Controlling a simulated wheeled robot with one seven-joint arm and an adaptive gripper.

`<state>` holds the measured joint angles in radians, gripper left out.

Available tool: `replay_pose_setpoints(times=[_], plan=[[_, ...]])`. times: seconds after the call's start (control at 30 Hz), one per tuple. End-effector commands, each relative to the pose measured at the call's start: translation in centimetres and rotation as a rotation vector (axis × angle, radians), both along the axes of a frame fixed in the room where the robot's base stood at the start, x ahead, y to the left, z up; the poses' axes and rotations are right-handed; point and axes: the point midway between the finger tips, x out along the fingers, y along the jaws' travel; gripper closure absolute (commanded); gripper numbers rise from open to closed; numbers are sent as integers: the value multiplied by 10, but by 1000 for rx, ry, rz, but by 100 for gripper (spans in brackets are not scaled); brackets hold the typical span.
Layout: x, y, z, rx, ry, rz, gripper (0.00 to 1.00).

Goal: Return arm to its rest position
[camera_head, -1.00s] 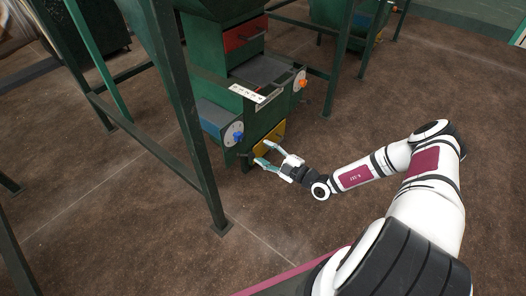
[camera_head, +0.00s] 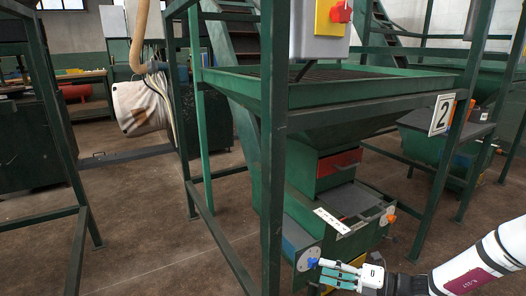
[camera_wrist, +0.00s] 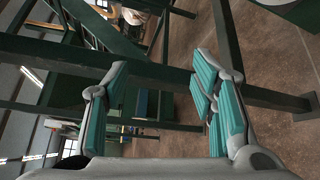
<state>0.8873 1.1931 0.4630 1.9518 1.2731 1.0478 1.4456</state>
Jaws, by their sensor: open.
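My gripper (camera_head: 342,274) is at the bottom right in the head view, at the end of my white arm, in front of the lower part of the green hopper machine (camera_head: 340,110). Its teal-padded fingers point left and are apart, with nothing between them. In the wrist view my gripper (camera_wrist: 160,95) is also open and empty, with a green frame beam (camera_wrist: 150,70) beyond the fingers. A blue knob (camera_head: 312,263) on the machine shows just left of the fingertips; I cannot tell whether they touch it.
A green frame post (camera_head: 272,150) stands left of my gripper. An orange knob (camera_head: 391,218) and a red panel (camera_head: 338,162) are on the machine. A grey control box (camera_head: 318,28) is above the hopper. A white hanging bag (camera_head: 140,106) is at the back left. Brown floor (camera_head: 140,230) is open at left.

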Motion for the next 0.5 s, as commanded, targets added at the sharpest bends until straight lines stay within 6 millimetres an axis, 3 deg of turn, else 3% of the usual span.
replay_pose_setpoints(times=[0.1,0.5], plan=[[-17,17,34,-146,-154,163,48],[-98,55,125,-520,-664,717,48]])
